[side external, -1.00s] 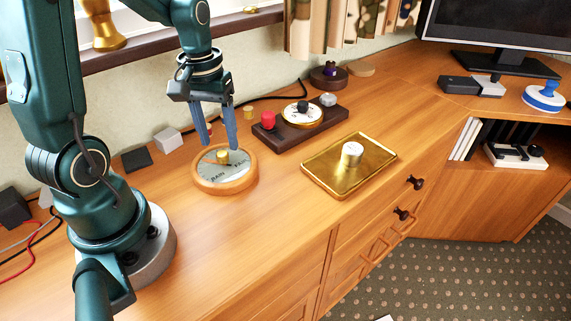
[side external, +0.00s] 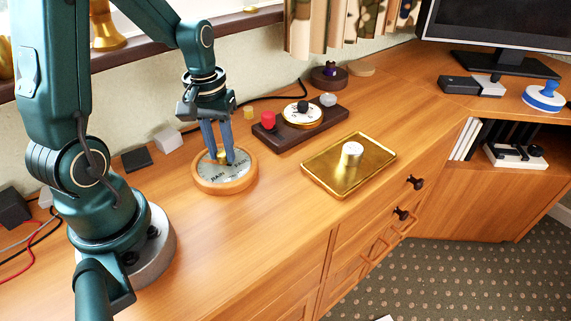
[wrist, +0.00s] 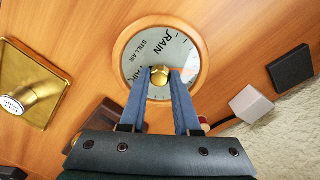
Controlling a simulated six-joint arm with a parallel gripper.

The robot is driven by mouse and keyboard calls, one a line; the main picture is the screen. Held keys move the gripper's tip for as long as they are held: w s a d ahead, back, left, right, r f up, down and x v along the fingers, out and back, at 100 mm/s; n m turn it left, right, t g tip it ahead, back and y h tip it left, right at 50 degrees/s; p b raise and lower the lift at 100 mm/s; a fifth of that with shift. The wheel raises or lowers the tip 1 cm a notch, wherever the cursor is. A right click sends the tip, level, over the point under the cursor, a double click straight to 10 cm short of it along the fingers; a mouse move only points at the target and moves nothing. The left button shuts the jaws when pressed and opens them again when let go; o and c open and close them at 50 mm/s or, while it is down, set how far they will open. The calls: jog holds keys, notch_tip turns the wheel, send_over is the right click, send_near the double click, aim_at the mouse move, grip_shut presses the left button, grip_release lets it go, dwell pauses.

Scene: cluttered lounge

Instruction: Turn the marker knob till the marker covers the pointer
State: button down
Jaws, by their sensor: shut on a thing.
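A round barometer with a wooden rim (side external: 225,188) and a pale lettered face lies flat on the cabinet top. It also shows in the wrist view (wrist: 205,62), with "RAIN" and "STILL AIR" legible. The brass marker knob (wrist: 159,74) stands at the middle of the face; in the side view the knob (side external: 221,156) is partly hidden by a finger. My gripper (side external: 225,161) points down over the face, its blue fingers shut on the knob from both sides.
A brass tray (side external: 318,181) with a white-topped knob (side external: 351,152) lies to the right. Behind it is a dark wooden base (side external: 285,143) with a red knob (side external: 268,119). A grey block (side external: 168,139) and dark block (side external: 137,159) stand to the left.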

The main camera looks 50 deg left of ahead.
aim_at(222, 153)
jog(key=c, duration=0.6)
grip_release()
jog(key=shift+r, duration=0.1)
jog(key=shift+a+r, duration=0.1)
jog(key=shift+r, duration=2.4)
jog(key=s+d+r+m+t, duration=0.1)
jog(key=s+d+r+m, duration=0.1)
jog(key=d, duration=0.1)
jog(key=s+d+r+m+t, duration=0.2)
jog(key=d+m, duration=0.1)
jog(key=d, duration=0.1)
jog(key=s+d+r+m+t, duration=0.2)
jog(key=d+r, duration=0.1)
jog(key=shift+d+m, duration=0.3)
jog(key=shift+d, duration=0.1)
